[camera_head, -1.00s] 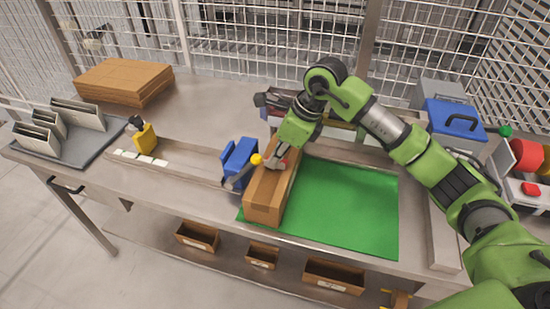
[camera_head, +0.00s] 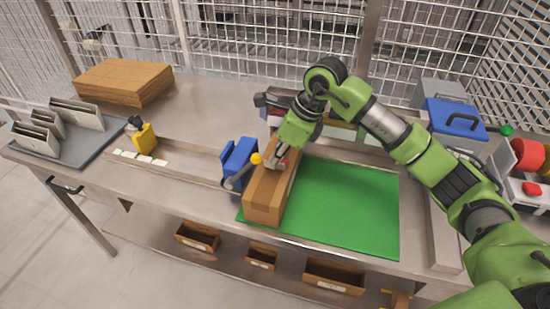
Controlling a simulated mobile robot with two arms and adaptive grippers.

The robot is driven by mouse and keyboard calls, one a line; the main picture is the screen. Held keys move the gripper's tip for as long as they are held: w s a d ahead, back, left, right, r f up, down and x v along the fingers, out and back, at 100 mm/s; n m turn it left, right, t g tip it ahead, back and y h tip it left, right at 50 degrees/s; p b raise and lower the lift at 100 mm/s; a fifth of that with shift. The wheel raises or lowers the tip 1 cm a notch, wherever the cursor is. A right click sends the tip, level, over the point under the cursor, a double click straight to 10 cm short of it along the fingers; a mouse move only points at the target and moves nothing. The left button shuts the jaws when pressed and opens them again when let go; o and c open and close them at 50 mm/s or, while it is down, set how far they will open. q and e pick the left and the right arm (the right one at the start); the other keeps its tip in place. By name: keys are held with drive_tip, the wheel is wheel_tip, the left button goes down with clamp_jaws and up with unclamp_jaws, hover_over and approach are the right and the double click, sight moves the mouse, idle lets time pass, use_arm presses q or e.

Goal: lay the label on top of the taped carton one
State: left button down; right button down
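A brown taped carton (camera_head: 265,200) stands on the left part of a green mat (camera_head: 350,205), its long side running away from me. My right gripper (camera_head: 277,164) points down at the top of the carton, near its far half. Its fingers are small and partly hidden by the wrist, so I cannot tell whether they are open or shut. Several small white labels (camera_head: 140,158) lie in a row on the bench at the left. My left gripper does not show.
A blue device with a yellow knob (camera_head: 240,160) stands close to the carton's left side. A yellow and black tool (camera_head: 144,138), a grey tray (camera_head: 85,140) and stacked flat cardboard (camera_head: 125,78) are further left. A blue-lidded box (camera_head: 455,118) stands at right. The mat's right part is clear.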

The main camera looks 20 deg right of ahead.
drive_tip(key=shift+f, duration=0.2)
drive_tip(key=c, duration=2.2)
unclamp_jaws()
drive_tip(key=o, duration=0.7)
drive_tip(key=shift+r, duration=0.1)
wheel_tip(320, 180, up, 8)
drive_tip(key=p, duration=0.4)
